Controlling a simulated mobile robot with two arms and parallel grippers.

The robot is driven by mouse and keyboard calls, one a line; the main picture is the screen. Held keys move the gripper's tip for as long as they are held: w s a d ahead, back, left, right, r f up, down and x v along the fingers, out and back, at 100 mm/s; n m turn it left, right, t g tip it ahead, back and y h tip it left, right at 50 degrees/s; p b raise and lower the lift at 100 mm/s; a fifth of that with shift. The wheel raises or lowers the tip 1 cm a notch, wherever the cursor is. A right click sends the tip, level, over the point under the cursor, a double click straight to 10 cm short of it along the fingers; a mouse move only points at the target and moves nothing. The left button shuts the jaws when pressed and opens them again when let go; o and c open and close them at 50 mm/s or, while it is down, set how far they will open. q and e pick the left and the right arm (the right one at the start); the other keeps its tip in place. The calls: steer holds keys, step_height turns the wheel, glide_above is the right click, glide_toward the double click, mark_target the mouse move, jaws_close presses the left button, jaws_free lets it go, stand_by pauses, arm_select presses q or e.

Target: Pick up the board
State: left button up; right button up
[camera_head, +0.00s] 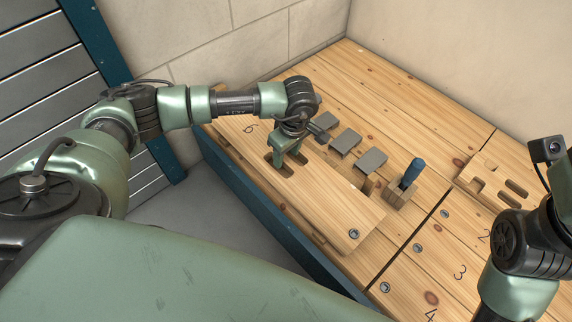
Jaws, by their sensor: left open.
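A long light wooden board (325,203) lies on the near left side of the wooden table, raised above it. It has dark slots near its middle and a round metal fitting (354,233) at its near right end. My left gripper (287,160) points down over the slots with its green fingers open. The fingertips are at the slots; I cannot tell how far in they reach. My right arm shows at the right edge, but its gripper is out of view.
Several grey plates (345,140) stand in a row behind the board. A blue-handled tool (412,172) stands in a wooden block (398,195). Another slotted wooden piece (495,181) lies at the right. The numbered table (400,110) is clear at the back, with walls behind.

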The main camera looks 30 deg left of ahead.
arm_select(q)
steer(key=shift+f, duration=0.6)
jaws_close()
steer(key=shift+r, duration=0.1)
stand_by(0.9)
